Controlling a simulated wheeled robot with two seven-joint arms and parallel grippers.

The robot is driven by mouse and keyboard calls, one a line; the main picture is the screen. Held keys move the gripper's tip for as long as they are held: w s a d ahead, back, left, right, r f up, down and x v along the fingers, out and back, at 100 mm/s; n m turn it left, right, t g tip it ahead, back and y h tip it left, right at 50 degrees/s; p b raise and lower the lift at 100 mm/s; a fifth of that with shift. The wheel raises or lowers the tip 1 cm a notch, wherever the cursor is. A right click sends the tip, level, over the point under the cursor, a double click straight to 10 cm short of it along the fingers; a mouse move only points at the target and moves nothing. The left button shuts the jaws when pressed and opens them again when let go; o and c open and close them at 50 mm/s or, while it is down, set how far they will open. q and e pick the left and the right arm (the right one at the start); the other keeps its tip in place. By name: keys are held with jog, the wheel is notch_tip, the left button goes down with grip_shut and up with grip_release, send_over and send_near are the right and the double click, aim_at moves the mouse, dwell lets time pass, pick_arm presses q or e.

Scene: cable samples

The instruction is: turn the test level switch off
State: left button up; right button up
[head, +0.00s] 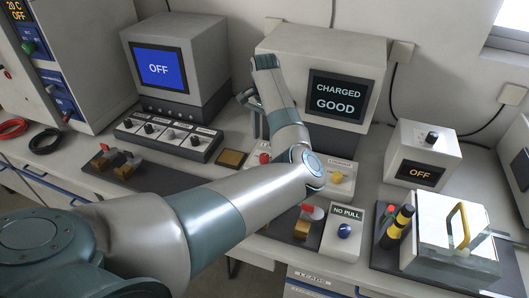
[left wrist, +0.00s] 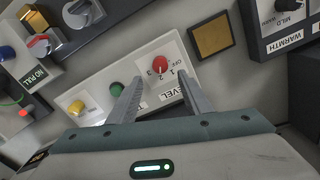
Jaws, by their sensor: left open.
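The test level switch is a red knob (left wrist: 160,64) on a white panel labelled LEVEL, with marks OFF, 1, 2 and 3 around it. Its pointer setting is too small to read surely. In the head view the red knob (head: 265,158) shows just left of my left arm. My left gripper (left wrist: 160,76) is open, its two fingers on either side of the knob in the wrist picture; contact cannot be told. In the head view my own arm hides most of the panel and the gripper. My right gripper is not in view.
A green knob (left wrist: 116,89) and a yellow knob (left wrist: 77,107) share the panel. A large tester (head: 300,70) reads CHARGED GOOD behind my arm. A knob row labelled WARMTH (left wrist: 283,40) and a brass plate (left wrist: 210,36) lie close by. A NO PULL box (head: 343,235) stands in front.

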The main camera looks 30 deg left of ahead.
aim_at(264, 155)
pick_arm(q)
notch_tip(264, 155, down, 9)
jog(key=shift+r+p, duration=0.1)
jog(key=shift+p, duration=0.55)
jog(key=c, duration=1.1)
